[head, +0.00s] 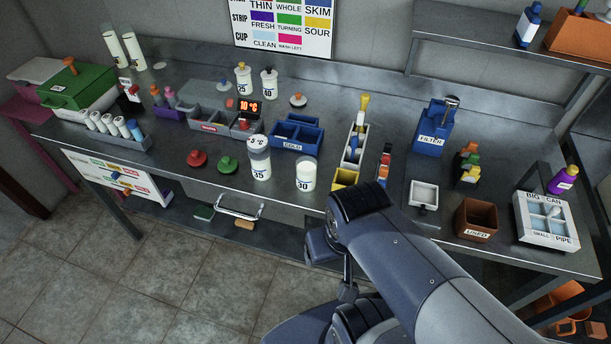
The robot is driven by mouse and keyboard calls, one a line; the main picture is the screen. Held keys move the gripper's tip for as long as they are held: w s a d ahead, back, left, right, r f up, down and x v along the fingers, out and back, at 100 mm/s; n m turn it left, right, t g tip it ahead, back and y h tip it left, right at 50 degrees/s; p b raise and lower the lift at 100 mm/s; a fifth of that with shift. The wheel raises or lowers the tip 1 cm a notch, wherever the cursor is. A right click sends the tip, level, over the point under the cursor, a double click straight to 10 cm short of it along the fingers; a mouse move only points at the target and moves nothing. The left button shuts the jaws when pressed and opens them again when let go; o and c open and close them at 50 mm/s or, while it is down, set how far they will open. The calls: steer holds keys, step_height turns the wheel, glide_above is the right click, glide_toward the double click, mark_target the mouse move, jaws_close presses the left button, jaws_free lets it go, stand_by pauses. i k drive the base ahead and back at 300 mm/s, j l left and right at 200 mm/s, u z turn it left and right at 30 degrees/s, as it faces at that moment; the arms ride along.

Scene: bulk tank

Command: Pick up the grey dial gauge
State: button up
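A pale grey round piece marked "5 °C" (258,141) shows at the top of the white bottle labelled 35 (260,167), near the front middle of the steel bench. It looks like the dial gauge, but its face is too small to be sure. I cannot tell whether it rests on the bottle or stands just behind it. My arm rises from the lower right, with its bent joint in front of the bench edge. My gripper is not in view.
A white bottle labelled 30 (305,175) stands to the right. Red (197,158) and green (228,164) knobbed lids lie left.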

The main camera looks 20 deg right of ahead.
mark_target(257, 144)
steer(key=i+j+z, duration=0.1)
steer(key=z, duration=0.25)
steer(key=i+j+z, duration=0.1)
steer(key=z, duration=0.25)
steer(key=j+z, duration=0.2)
steer(key=z, duration=0.15)
steer(key=i, duration=0.05)
